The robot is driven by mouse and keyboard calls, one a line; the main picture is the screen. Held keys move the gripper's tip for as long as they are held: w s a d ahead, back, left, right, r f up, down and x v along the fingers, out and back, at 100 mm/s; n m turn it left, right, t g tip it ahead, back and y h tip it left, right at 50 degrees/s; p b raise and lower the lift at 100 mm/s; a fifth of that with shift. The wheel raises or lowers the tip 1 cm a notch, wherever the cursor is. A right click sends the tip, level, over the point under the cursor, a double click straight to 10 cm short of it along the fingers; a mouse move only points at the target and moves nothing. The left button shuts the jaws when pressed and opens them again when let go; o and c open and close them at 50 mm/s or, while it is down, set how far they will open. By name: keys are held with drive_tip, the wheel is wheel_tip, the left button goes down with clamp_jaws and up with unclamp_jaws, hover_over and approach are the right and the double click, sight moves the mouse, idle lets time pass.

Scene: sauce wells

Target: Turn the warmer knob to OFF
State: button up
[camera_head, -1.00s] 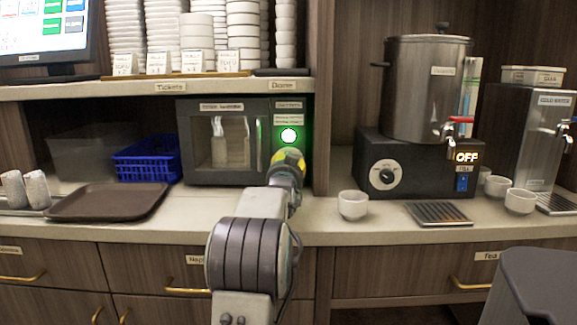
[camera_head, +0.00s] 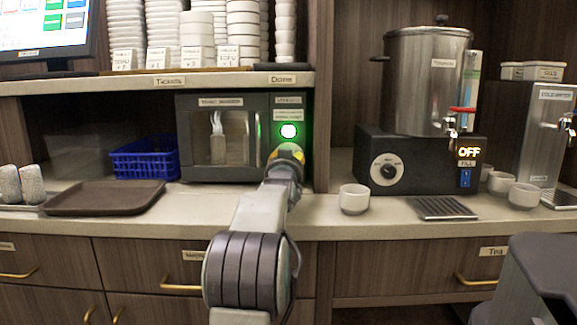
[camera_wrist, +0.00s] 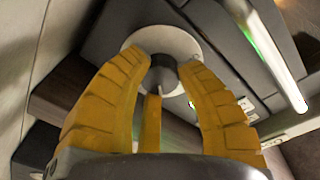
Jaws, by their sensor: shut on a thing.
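The warmer (camera_head: 245,101) is a dark box with a glass door, on the counter under the shelf. A green light (camera_head: 289,131) glows on its right panel. My gripper (camera_head: 287,152) is at that panel below the light and hides the knob in the head view. In the wrist view, the yellow fingers of my gripper (camera_wrist: 163,66) are closed around the dark warmer knob (camera_wrist: 163,80), which sits on a round white dial (camera_wrist: 178,40). The fingers partly cover the dial, so I cannot read the knob's setting.
A tea boiler (camera_head: 422,95) on a black base with its own knob (camera_head: 387,171) and an OFF display stands to the right. A white cup (camera_head: 354,199) is on the counter beside it. A brown tray (camera_head: 105,197) and a blue basket (camera_head: 146,158) lie left.

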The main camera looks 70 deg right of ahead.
drive_tip(key=shift+w, duration=0.1)
drive_tip(key=o, duration=1.2)
drive_tip(key=shift+a, duration=0.1)
drive_tip(key=shift+v, duration=5.85)
drive_tip(key=shift+f, duration=0.1)
